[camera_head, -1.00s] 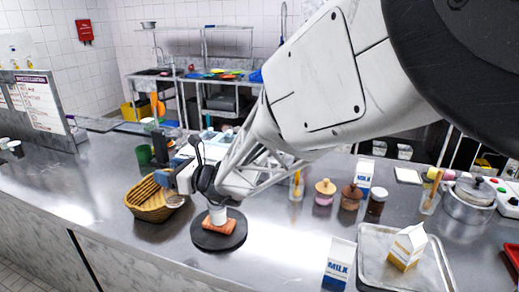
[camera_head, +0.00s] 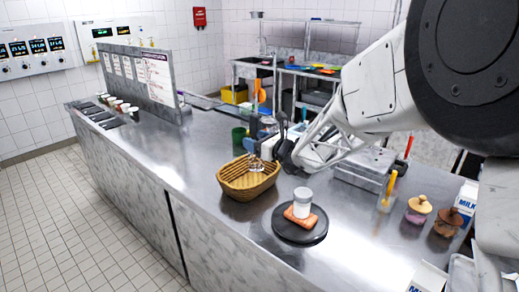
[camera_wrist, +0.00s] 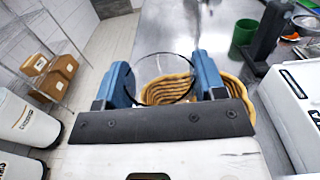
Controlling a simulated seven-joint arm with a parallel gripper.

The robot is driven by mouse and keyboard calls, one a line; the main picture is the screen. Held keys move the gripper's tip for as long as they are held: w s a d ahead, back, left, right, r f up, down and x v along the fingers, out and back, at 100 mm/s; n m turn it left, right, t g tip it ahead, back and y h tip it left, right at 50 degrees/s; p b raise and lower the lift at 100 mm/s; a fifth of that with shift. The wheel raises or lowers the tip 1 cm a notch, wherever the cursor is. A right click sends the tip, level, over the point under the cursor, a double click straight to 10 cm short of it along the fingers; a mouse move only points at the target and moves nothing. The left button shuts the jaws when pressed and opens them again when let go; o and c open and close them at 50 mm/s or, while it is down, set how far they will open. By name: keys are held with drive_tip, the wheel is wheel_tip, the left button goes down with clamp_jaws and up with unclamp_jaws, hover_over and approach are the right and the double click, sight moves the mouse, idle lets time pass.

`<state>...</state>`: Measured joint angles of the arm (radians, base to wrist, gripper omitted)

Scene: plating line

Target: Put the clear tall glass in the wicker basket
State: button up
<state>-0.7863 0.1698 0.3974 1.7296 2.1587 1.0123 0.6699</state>
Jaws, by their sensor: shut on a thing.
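The clear tall glass (camera_wrist: 165,76) is between the two blue fingers of my gripper (camera_wrist: 165,82) in the wrist view, its round rim showing. My gripper is shut on it. The wicker basket (camera_wrist: 190,88) shows through and behind the glass. In the head view the basket (camera_head: 233,189) stands on the steel counter, and my gripper (camera_head: 258,146) is over its back part. The glass (camera_head: 256,162) hangs upright low at the basket's opening. I cannot tell whether its base touches the basket floor.
A dark round plate (camera_head: 292,230) with a reddish slab and a white cup (camera_head: 303,199) stands right of the basket. A green cup (camera_head: 238,136) is behind it. A sign panel (camera_head: 145,75) stands at the back left. The counter left of the basket is clear.

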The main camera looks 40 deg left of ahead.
drive_tip(key=shift+w+a, duration=0.25)
drive_tip(key=shift+a, duration=0.1)
drive_tip(key=shift+f, duration=1.8)
drive_tip(key=shift+f, duration=0.55)
drive_tip(key=o, duration=1.3)
